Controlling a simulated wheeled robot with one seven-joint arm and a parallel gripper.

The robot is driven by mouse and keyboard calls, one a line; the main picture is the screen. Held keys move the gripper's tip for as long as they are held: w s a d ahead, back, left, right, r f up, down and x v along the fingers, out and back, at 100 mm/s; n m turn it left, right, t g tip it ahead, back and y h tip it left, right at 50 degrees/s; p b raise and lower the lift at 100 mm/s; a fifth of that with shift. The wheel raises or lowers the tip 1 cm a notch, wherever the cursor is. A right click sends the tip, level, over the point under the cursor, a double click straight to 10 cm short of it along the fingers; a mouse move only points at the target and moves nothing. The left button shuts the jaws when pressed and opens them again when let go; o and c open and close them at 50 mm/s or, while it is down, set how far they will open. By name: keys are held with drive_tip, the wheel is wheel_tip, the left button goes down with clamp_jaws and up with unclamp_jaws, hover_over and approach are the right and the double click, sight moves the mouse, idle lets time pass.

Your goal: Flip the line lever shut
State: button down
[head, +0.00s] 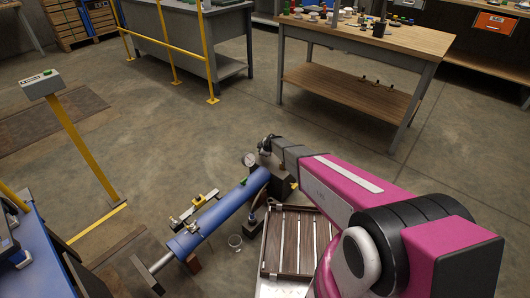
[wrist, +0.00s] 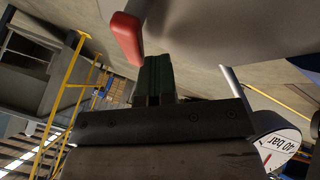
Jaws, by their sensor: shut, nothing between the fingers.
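A lever with a red grip (wrist: 127,38) hangs in at the top of the wrist view, just beyond and left of my fingertips. I take it for the line lever; I cannot tell whether the fingers touch it. My gripper (wrist: 155,64) is shut with its dark fingers together and nothing between them. In the head view the end of my arm hangs over the far end of a blue cylinder (head: 223,211), beside a round gauge (head: 249,160). The red grip cannot be made out in the head view, and my fingers there are hidden or too small.
A gauge face marked 40 bar (wrist: 281,149) is close at the wrist view's lower right. A yellow handle (head: 207,198) sits along the cylinder. A slatted wooden tray (head: 294,240) is right of it, partly behind my arm. Open floor lies beyond, before the workbench (head: 350,92).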

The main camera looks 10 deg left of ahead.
drive_tip(key=shift+w, duration=0.6)
idle(0.3)
